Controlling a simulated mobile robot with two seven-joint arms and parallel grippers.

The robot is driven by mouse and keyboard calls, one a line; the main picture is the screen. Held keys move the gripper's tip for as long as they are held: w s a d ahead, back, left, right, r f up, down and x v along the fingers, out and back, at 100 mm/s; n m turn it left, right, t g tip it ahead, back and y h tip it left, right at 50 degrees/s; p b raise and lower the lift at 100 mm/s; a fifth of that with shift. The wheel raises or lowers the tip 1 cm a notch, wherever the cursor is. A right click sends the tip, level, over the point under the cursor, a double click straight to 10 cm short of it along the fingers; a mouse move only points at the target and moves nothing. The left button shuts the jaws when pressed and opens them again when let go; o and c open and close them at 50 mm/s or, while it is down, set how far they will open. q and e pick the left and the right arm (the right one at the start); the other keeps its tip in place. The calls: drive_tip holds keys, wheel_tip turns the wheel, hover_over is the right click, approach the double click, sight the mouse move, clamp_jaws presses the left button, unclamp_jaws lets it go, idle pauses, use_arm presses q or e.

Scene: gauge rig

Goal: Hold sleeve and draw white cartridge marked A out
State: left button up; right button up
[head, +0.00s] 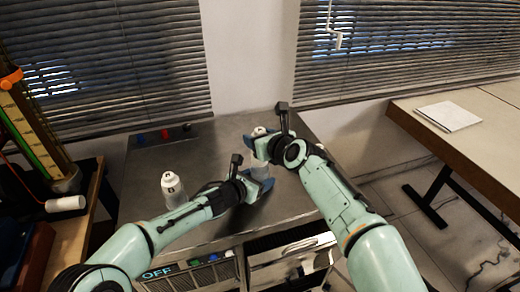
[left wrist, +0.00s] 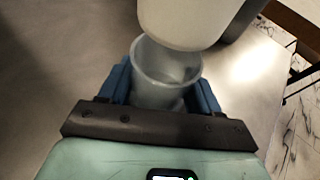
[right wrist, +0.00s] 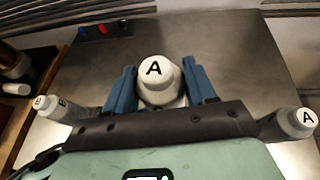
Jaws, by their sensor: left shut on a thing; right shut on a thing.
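The white cartridge marked A (right wrist: 158,82) is between the fingers of my right gripper (head: 262,146), which is shut on it. In the left wrist view the cartridge's rounded lower end (left wrist: 185,25) is above the sleeve's mouth, with part of the sleeve's hollow inside showing. The translucent grey sleeve (left wrist: 163,85) stands between the blue fingers of my left gripper (head: 260,182), shut on it. The sleeve also shows faintly in the head view (head: 260,171), below the right gripper. The cartridge's end hides part of the sleeve's rim.
A white-topped bottle-like unit (head: 172,188) stands left on the grey bench (head: 160,160). Another unit marked A (right wrist: 300,120) stands at the right wrist view's right. Red and blue knobs (head: 163,134) sit at the back. A wooden table (head: 470,150) with a white pad is right.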

use_arm(q)
drive_tip(key=shift+f, duration=0.1)
use_arm(e)
drive_tip(key=shift+r, duration=0.65)
use_arm(q)
drive_tip(key=o, duration=1.1)
